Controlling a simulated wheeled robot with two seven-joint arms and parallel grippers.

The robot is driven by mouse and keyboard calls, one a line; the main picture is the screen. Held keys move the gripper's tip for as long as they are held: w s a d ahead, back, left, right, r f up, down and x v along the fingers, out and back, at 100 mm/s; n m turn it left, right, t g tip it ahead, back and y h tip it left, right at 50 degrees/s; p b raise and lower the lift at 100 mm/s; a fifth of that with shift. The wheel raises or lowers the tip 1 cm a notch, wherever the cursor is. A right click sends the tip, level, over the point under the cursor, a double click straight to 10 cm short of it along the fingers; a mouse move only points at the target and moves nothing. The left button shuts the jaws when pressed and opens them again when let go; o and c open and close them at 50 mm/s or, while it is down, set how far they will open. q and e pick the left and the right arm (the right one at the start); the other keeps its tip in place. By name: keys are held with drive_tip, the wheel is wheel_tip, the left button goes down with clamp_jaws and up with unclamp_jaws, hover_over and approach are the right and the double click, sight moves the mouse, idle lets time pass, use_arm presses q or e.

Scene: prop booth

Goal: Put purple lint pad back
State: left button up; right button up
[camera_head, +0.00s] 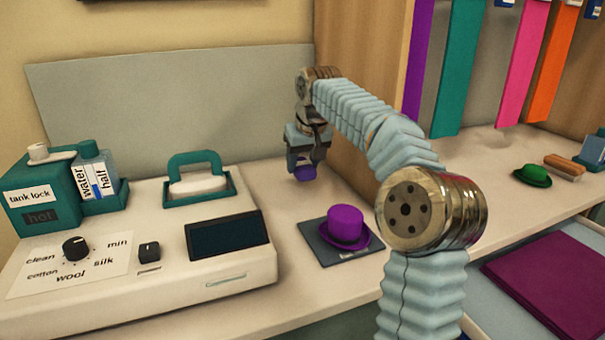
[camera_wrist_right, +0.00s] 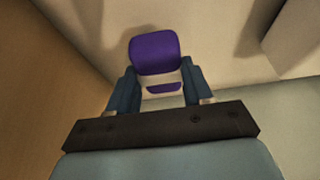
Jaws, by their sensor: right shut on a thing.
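The purple lint pad (camera_wrist_right: 154,54) is between the fingers of my right gripper (camera_wrist_right: 152,92) in the right wrist view. In the head view the right gripper (camera_head: 306,160) is shut on the pad (camera_head: 305,172), low over the counter behind the purple hat. I cannot tell whether the pad touches the counter. A purple hat (camera_head: 345,224) sits on a dark square mat (camera_head: 318,248). My left gripper is not in view.
A white machine (camera_head: 130,270) with a dial, screen and teal-handled iron (camera_head: 196,182) stands left. A teal tank (camera_head: 42,195) is on it. A green hat (camera_head: 531,176) and wooden brush (camera_head: 565,168) lie right. Colored strips (camera_head: 462,70) hang at the back.

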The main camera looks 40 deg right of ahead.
sight(304, 166)
drive_tip(key=shift+w+f+b, duration=0.2)
drive_tip(key=shift+f+b, duration=0.1)
drive_tip(key=shift+f, duration=1.5)
drive_tip(key=shift+f, duration=0.15)
drive_tip(key=o, duration=0.9)
drive_tip(key=shift+o, duration=0.2)
drive_tip(key=shift+s+r, duration=0.1)
drive_tip(key=shift+r, duration=0.35)
drive_tip(key=p+v, duration=0.1)
drive_tip(key=v, duration=1)
drive_tip(key=shift+r, duration=0.2)
